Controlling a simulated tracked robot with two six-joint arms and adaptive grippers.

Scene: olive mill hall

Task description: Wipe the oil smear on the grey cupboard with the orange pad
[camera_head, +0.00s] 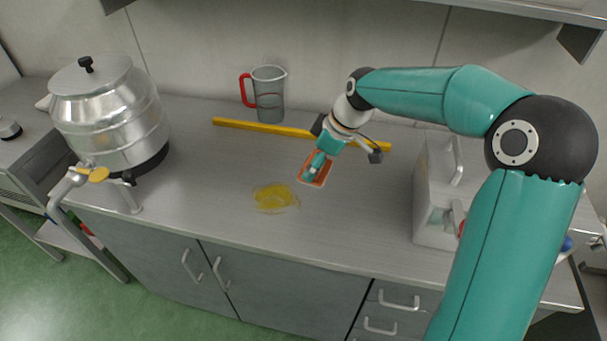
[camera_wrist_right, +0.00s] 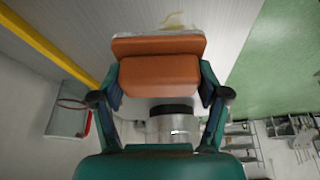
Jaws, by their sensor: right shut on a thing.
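The oil smear (camera_head: 275,198) is a yellow, glossy patch on the grey cupboard's top (camera_head: 226,228). In the wrist view part of it (camera_wrist_right: 173,20) shows beyond the pad's far edge. My right gripper (camera_head: 314,169) is shut on the orange pad (camera_head: 319,181), just right of the smear in the head view. The wrist view shows the pad (camera_wrist_right: 158,76) between both fingers, with a pale layer along its far edge. I cannot tell whether the pad touches the top. My left gripper is not in view.
A yellow bar (camera_head: 262,128) lies behind the pad, with a clear jug (camera_head: 270,94) with a red handle behind it. A steel vessel with a tap (camera_head: 108,115) stands at left, a grey box (camera_head: 434,200) at right. The top left of the smear is clear.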

